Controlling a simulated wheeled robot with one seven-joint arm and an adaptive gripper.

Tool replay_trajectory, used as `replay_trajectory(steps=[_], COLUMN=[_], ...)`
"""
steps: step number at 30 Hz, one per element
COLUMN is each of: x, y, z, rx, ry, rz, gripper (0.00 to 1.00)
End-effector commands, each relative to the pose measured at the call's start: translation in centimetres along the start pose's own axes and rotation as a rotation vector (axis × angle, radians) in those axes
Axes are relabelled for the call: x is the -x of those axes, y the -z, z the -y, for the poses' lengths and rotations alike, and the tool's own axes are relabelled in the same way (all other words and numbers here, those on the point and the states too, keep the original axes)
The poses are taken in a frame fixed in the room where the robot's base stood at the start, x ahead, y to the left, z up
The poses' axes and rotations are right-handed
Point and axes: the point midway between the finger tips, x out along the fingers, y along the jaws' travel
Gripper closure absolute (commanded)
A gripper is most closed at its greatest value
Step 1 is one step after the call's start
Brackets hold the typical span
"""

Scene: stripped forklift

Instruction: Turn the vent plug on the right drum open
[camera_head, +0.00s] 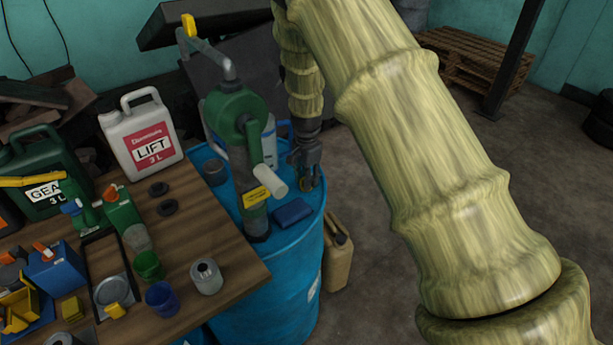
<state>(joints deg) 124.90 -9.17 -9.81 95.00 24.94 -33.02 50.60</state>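A blue drum (283,296) stands beside the wooden bench, with a green hand pump (238,112) mounted on its top. My gripper (306,182) points down at the right part of the drum top, right of the pump. A small brass-coloured piece, perhaps the vent plug (307,185), shows at the fingertips. The fingers partly cover it, and I cannot tell whether they touch or grip it. My pale, wood-textured arm comes down from the top and fills the right middle of the view.
The bench (222,236) holds a white LIFT canister (142,140), a green canister, cups and bottles. A tan jerrycan (338,262) stands right of the drum. Pallets (470,58) lie behind.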

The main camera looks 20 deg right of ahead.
Motion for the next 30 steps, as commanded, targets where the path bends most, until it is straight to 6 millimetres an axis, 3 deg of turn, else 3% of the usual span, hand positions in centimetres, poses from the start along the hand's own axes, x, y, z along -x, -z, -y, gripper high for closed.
replay_trajectory(steps=[8,13,14,30], x=[-0.08,-0.07,-0.06,-0.06], y=[0.0,-0.01,-0.01,-0.02], z=[0.02,0.03,0.03,0.06], rx=[0.0,0.0,0.0,0.1], ry=[0.0,0.001,0.001,0.001], rz=[0.0,0.0,0.0,0.0], gripper=[0.68,0.99,1.0,1.0])
